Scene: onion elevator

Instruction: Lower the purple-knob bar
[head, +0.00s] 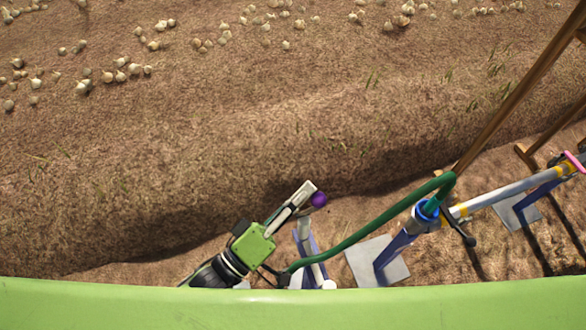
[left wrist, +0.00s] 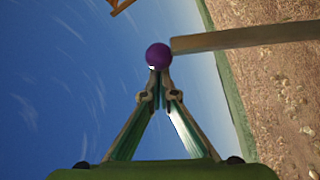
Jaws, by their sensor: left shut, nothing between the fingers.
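The purple knob (head: 319,199) shows just to the right of my left gripper's tips in the head view. My left gripper (head: 304,191) is shut with nothing between its fingers. In the left wrist view the closed fingertips (left wrist: 160,76) meet right at the lower side of the purple knob (left wrist: 158,55); I cannot tell whether they touch it. The bar that carries the knob is mostly hidden; a blue and white piece (head: 306,240) stands below the knob in the head view. My right gripper is not in view.
A green hose (head: 372,228) curves right to a blue-collared pipe fitting (head: 428,211). A grey pipe (head: 500,194) with yellow bands runs to the right. Wooden posts (head: 510,100) stand at the right. Onions (head: 120,63) lie on the soil behind. A light green edge (head: 290,303) crosses the front.

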